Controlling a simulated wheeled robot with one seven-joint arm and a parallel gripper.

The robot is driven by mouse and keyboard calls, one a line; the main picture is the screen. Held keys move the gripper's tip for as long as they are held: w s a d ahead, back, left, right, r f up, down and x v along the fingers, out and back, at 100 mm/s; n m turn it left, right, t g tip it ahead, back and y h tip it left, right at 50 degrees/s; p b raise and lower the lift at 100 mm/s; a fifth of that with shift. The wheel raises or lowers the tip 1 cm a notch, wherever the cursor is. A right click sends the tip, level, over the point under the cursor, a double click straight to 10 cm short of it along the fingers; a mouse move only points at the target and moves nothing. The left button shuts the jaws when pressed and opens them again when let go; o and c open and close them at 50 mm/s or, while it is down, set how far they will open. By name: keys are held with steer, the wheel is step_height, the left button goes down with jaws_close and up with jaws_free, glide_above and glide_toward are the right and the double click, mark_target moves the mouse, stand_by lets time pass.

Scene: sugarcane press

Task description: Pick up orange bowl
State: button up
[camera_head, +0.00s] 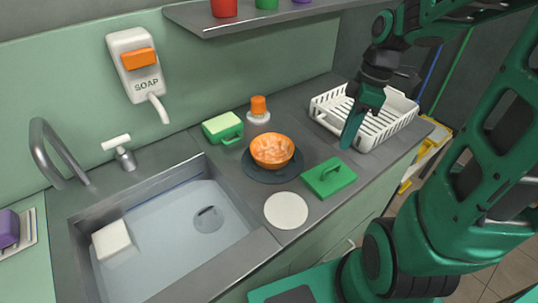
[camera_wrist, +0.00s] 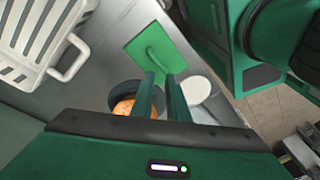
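The orange bowl (camera_head: 272,152) sits upright on a dark round plate (camera_head: 258,174) on the grey counter, right of the sink. In the wrist view, part of the bowl (camera_wrist: 123,107) shows beside the left finger; the rest is hidden behind my gripper. My gripper (camera_head: 349,136) is above the counter, to the right of the bowl and apart from it, in front of the white dish rack. In the wrist view, my gripper (camera_wrist: 162,76) has a narrow gap between its two fingers, with nothing held.
The white rack (camera_head: 368,121) is at right; the sink (camera_head: 175,230) is at left.

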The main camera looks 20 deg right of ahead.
mark_target(272, 152)
steer(key=w+a+f+n+y, duration=0.1)
steer(key=w+a+n+y, duration=0.15)
steer(key=w+n, duration=0.4)
steer(key=w+a+f+n+y, duration=0.1)
steer(key=w+a+f+n, duration=0.15)
steer(key=n, duration=0.65)
steer(key=shift+g, duration=0.3)
steer(key=x, duration=0.7)
steer(key=a+x, duration=0.1)
steer(key=x, duration=0.2)
steer(key=shift+w+r, duration=0.1)
steer(key=shift+w, duration=0.2)
steer(key=shift+c, duration=0.3)
jaws_close()
